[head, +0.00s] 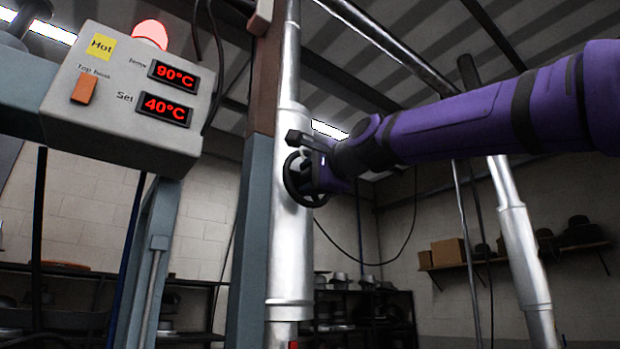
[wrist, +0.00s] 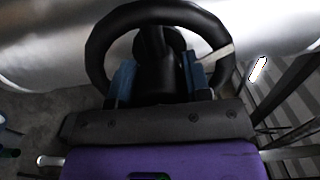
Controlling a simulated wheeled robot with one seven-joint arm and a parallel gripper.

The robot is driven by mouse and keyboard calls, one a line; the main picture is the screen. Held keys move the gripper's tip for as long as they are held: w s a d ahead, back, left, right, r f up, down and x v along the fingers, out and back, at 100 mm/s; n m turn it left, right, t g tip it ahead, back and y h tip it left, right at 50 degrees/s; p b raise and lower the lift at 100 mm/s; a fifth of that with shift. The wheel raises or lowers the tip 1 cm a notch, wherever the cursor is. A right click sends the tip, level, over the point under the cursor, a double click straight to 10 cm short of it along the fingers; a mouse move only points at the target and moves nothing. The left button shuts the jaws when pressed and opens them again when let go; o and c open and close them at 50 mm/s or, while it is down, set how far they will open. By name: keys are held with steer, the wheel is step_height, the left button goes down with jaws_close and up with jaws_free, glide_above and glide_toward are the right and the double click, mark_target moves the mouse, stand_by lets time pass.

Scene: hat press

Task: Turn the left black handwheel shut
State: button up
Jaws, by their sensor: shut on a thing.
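The left black handwheel (head: 291,186) is mounted on the front of a vertical silver pipe (head: 291,250) in the head view. In the wrist view, the handwheel (wrist: 98,50) fills the upper middle, with its hub and a spoke between my fingers. My gripper (head: 308,172) reaches in from the right on my purple arm. In the wrist view, my gripper (wrist: 160,80) has its blue finger pads on either side of the black spoke and is shut on the wheel. The lower rim is hidden behind the fingers and the gripper body.
A grey control box (head: 125,95) at upper left shows 90°C and 40°C, with an orange switch and a lit red lamp (head: 150,33). A blue-grey post (head: 249,240) stands just left of the pipe. A second silver pipe (head: 522,250) stands at right. Shelves are behind.

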steer(key=m, duration=0.5)
steer(key=shift+f, duration=0.15)
steer(key=shift+m, duration=0.3)
stand_by(0.3)
steer(key=o, duration=0.6)
steer(key=shift+o, duration=0.2)
steer(key=v, duration=1)
steer(key=shift+s+d, duration=0.2)
steer(key=shift+s, duration=0.15)
